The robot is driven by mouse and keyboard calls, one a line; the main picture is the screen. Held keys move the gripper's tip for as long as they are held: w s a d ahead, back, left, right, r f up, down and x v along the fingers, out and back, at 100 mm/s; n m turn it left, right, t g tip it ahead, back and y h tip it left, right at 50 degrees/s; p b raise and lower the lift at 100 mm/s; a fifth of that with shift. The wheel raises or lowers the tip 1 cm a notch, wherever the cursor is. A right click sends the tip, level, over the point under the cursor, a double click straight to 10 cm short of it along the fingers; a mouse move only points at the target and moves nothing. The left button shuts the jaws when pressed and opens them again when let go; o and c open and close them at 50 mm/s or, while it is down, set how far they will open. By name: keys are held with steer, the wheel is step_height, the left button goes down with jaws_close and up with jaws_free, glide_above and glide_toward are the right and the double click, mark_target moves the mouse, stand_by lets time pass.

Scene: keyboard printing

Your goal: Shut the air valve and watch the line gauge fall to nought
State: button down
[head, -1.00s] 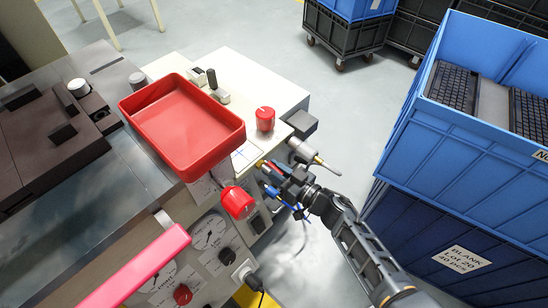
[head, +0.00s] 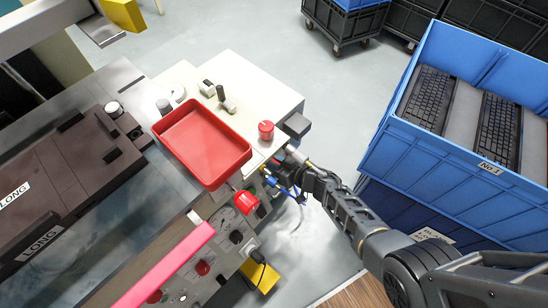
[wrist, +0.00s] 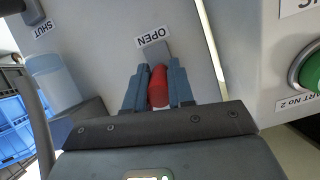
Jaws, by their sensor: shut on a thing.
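The air valve's red lever (wrist: 158,86) shows in the wrist view between the two blue fingers of my gripper (wrist: 158,92), which are shut on it. The lever is at the OPEN label (wrist: 154,38). The SHUT label (wrist: 45,31) is off to the left. In the head view my gripper (head: 277,170) is at the machine's front corner, below the red tray, and hides most of the valve. A dial gauge (head: 222,218) on the front panel is partly covered; its needle is too small to read.
A red tray (head: 203,145) sits on the machine top, beside a red knob (head: 266,131). A red button (head: 247,202) juts from the front. A pink bar (head: 165,268) crosses the foreground. A blue crate of keyboards (head: 440,145) stands at the right. The wrist view shows a green button (wrist: 312,72).

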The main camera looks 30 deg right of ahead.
steer(key=shift+w+d+r, duration=0.1)
steer(key=shift+w+r, duration=0.1)
steer(key=shift+r, duration=0.05)
stand_by(0.3)
steer(key=c, duration=1.4)
jaws_free()
steer(key=o, duration=0.4)
steer(key=shift+s+f, duration=0.1)
steer(key=shift+o, duration=0.2)
steer(key=shift+s+p, duration=0.1)
steer(key=shift+p, duration=0.25)
steer(key=p+v, duration=0.3)
steer(key=v, duration=0.4)
steer(key=shift+s+r+p, duration=0.2)
steer(key=shift+r+p, duration=0.05)
steer(key=shift+p, duration=0.05)
steer(key=shift+c, duration=0.2)
